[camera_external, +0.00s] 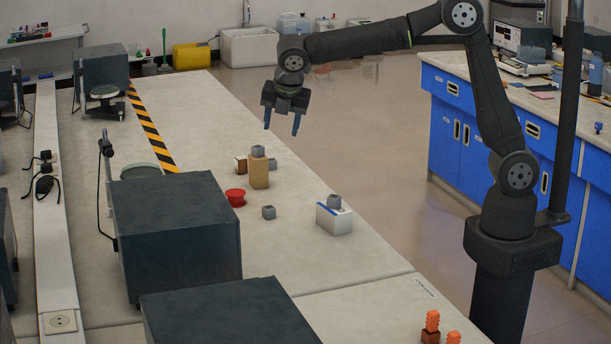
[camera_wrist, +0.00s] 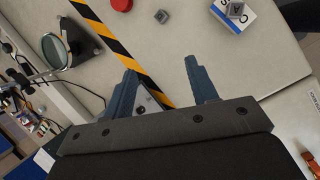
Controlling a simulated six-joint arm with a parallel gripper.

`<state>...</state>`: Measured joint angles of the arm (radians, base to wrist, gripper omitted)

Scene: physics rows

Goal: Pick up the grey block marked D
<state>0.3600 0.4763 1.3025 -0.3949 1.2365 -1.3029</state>
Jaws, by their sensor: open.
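Several small grey blocks show in the external view, and I cannot read which one is marked D. One grey block (camera_external: 258,151) sits on top of a tan wooden block (camera_external: 259,173). Another grey block (camera_external: 273,164) is just right of the wooden block, partly hidden. A third grey block (camera_external: 269,212) lies on the bare table; a small grey block (camera_wrist: 162,17) shows in the wrist view. One more grey block (camera_external: 334,201) rests on a white-and-blue box (camera_external: 336,219). My gripper (camera_external: 281,129) is open and empty, above the table; its fingers (camera_wrist: 161,77) show in the wrist view.
A red round object (camera_external: 236,197) and a brown-and-white block (camera_external: 241,164) stand near the wooden block. Large dark boxes (camera_external: 175,231) stand at the left front. Black-yellow tape (camera_external: 150,129) runs along the table.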

